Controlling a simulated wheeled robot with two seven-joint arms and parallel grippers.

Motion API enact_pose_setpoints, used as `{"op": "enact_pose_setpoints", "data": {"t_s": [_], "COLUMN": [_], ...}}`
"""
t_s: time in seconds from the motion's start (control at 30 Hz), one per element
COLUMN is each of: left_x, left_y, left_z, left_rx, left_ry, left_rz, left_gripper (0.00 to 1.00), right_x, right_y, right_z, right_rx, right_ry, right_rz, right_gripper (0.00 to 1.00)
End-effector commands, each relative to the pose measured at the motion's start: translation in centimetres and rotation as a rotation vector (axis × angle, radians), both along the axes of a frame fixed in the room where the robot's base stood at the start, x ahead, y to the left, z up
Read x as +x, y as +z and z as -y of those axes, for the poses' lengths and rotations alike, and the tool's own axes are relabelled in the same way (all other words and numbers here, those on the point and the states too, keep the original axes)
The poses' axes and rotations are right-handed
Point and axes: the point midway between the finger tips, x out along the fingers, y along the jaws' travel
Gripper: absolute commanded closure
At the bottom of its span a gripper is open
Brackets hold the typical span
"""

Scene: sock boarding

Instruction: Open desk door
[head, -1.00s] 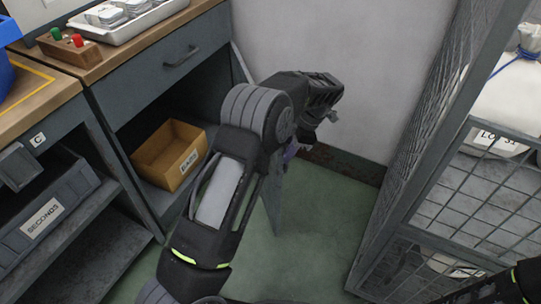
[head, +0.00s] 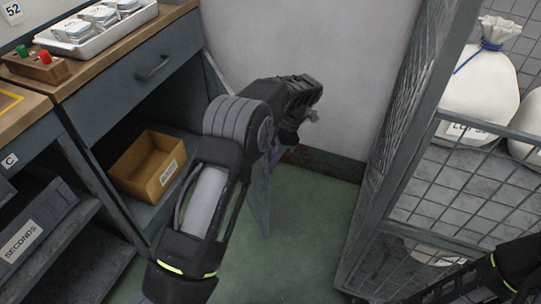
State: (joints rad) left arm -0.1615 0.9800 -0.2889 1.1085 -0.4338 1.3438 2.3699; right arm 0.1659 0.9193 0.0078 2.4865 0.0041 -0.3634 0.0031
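The desk (head: 100,98) stands at the left with its lower compartment open to view. Its grey-blue door (head: 260,203) stands swung out from the desk's right side, seen nearly edge-on behind my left arm. My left gripper (head: 290,133) is at the door's outer side, near its upper part. Its fingers are mostly hidden by my wrist, so I cannot tell whether they are open or touch the door. My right arm shows only at the bottom right corner, and its gripper is out of view.
A cardboard bin (head: 148,167) sits inside the compartment. A drawer with a handle (head: 153,69) is above it, and a white tray (head: 95,30) is on top. A wire cage (head: 395,130) holding white sacks (head: 478,92) stands at the right. Green floor (head: 310,215) lies between.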

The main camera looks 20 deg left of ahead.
Motion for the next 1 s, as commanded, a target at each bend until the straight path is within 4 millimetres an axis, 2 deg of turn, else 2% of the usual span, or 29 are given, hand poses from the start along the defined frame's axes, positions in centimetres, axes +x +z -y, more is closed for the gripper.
{"op": "enact_pose_setpoints", "data": {"t_s": [0.17,0.37,0.5,0.6,0.8,1.0], "left_x": [0.1,0.6,1.1,1.4,1.7,1.8], "left_y": [0.4,2.6,5.2,6.3,7.3,7.2], "left_z": [0.0,0.8,1.5,1.9,2.4,2.5], "left_rx": [0.001,0.001,0.002,0.002,0.001,0.0], "left_ry": [0.001,0.0,-0.002,-0.001,-0.001,-0.001], "left_rz": [0.001,0.003,0.0,-0.001,-0.001,0.0], "left_gripper": [0.67,0.67,0.67,0.67,0.67,0.67], "right_x": [0.0,-0.2,-0.7,-1.0,-1.5,-1.6], "right_y": [0.2,1.0,3.5,4.8,6.2,6.2], "right_z": [0.0,-0.2,-0.7,-1.1,-1.5,-1.6], "right_rx": [0.0,0.002,0.011,0.016,0.023,0.024], "right_ry": [0.0,0.004,0.016,0.025,0.036,0.038], "right_rz": [0.0,-0.002,-0.011,-0.017,-0.026,-0.027], "right_gripper": [0.64,0.64,0.64,0.64,0.64,0.64]}}
